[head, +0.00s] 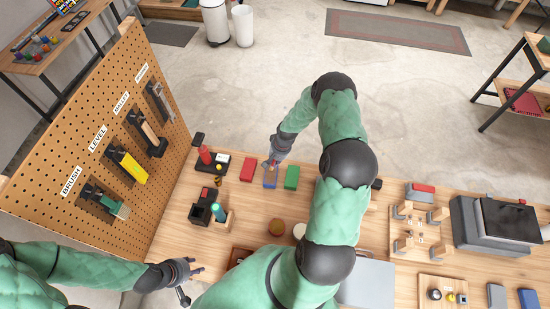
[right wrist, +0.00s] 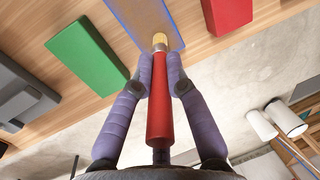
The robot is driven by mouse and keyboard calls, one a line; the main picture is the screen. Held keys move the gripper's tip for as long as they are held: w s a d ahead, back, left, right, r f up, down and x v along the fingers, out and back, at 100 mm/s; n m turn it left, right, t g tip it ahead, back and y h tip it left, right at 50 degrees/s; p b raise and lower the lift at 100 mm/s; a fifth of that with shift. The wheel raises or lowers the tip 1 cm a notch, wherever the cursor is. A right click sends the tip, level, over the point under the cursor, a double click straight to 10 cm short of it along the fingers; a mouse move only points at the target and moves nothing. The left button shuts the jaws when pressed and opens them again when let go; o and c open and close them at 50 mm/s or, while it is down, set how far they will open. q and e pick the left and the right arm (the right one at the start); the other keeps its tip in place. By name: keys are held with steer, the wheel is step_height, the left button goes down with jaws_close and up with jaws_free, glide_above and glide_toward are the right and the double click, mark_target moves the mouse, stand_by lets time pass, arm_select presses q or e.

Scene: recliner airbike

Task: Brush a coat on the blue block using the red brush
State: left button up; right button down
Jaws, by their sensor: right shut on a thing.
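The blue block (head: 270,182) lies on the table between the red block (head: 247,169) and the green block (head: 291,176). In the right wrist view the blue block (right wrist: 140,14) has blue edges and a duller, greyish-brown top. My right gripper (head: 273,161) is shut on the red brush (right wrist: 160,115), just above the blue block. The brush's pale bristles (right wrist: 160,40) are at the block's top face; whether they touch it I cannot tell for sure. My left gripper (head: 194,274) is open and empty by the table's left front edge.
A pegboard (head: 60,150) with labelled tools stands at the left. Black holders (head: 200,214) and a red-topped item (head: 205,155) stand left of the blocks. Wooden fixtures (head: 402,228) and a dark machine (head: 505,222) are at the right. My right arm hides the table's middle.

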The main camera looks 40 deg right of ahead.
stand_by(0.4)
steer(key=shift+w+a+p+v, duration=0.1)
steer(key=shift+p+v, duration=0.2)
steer(key=shift+v, duration=0.45)
steer(key=shift+w+a+p+v, duration=0.15)
steer(key=shift+p+v, duration=0.15)
steer(key=shift+v, duration=0.45)
